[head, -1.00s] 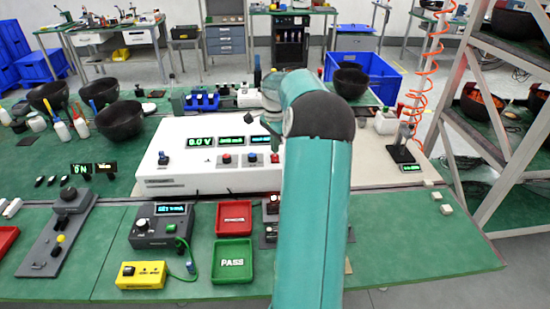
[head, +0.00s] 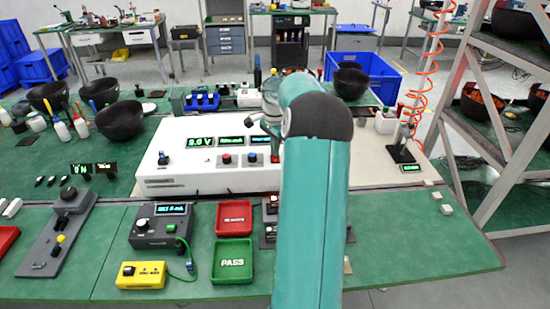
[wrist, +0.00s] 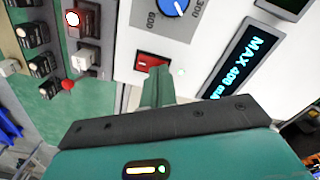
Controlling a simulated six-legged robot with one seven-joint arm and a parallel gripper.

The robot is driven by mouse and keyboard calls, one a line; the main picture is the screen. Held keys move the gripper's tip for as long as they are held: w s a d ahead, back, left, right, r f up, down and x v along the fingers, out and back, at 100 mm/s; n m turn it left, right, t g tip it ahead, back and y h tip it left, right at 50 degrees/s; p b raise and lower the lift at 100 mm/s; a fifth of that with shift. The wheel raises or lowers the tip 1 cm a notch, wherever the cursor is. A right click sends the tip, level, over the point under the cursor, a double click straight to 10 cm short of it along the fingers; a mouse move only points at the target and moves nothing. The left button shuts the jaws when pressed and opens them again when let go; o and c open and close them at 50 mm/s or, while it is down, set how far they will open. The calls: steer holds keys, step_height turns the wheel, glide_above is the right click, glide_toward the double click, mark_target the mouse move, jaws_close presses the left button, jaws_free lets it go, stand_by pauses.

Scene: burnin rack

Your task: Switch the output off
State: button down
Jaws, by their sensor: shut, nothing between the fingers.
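The white power supply (head: 185,170) stands on the bench behind my arm in the head view. Its green displays show (head: 200,142), the first reading 0.0 V. My gripper (wrist: 157,74) is shut and empty. Its fingertips overlap the lower edge of the red switch in this view; I cannot tell whether they touch it. In the head view my arm hides the right part of the panel.
In the wrist view a dark strip with several small switches and a red button (wrist: 73,18) lies left of the panel. In the head view a red tray (head: 234,218), a green PASS tray (head: 232,262), a grey meter (head: 163,226) and a yellow box (head: 141,275) lie in front.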

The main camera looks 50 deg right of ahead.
steer(key=shift+f, duration=0.3)
steer(key=shift+r, duration=3.55)
